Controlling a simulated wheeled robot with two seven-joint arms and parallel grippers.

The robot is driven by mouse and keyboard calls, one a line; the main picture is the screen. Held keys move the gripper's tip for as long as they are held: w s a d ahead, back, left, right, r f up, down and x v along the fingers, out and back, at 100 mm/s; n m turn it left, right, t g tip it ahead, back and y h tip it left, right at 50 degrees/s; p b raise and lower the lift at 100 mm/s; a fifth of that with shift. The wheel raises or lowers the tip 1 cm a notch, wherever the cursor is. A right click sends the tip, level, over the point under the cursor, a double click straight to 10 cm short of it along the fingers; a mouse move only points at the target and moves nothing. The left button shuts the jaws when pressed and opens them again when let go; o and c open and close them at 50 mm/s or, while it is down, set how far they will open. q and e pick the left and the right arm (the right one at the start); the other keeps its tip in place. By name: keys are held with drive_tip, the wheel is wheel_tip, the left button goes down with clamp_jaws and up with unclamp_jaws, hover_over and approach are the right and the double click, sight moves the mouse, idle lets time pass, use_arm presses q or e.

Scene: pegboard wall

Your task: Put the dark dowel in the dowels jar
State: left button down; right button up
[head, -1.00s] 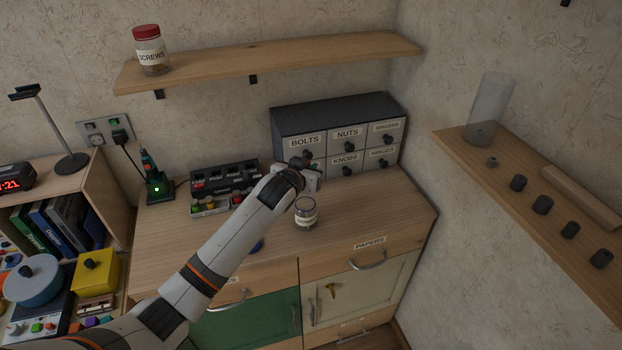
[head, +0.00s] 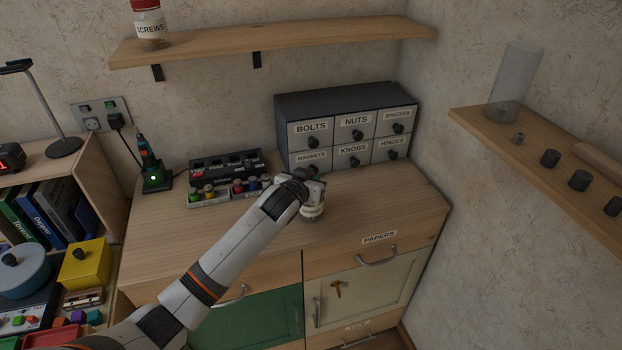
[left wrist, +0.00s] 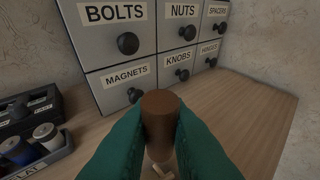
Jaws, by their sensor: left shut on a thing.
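The dark dowel (left wrist: 159,106) is a brown upright cylinder in the left wrist view. My left gripper (left wrist: 158,128) has green fingers shut on it from both sides. In the head view my left gripper (head: 314,190) is just above a small clear jar (head: 312,214) with a white label on the worktop. The gripper covers the jar's top, and the label cannot be read. Pale shapes show under the dowel in the left wrist view, partly hidden by it. I cannot tell whether the dowel's lower end is inside the jar. My right gripper is not in view.
The grey drawer cabinet (head: 346,126) stands behind the jar. A screws jar (head: 150,27) stands on the upper shelf. The worktop (head: 395,205) right of the jar is clear.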

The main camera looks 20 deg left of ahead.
use_arm(q)
drive_tip(key=c, duration=1.3)
unclamp_jaws()
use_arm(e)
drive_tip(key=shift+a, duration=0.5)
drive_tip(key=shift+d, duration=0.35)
use_arm(q)
wheel_tip(320, 180, up, 7)
drive_tip(key=p, duration=0.7)
drive_tip(key=shift+r, duration=0.15)
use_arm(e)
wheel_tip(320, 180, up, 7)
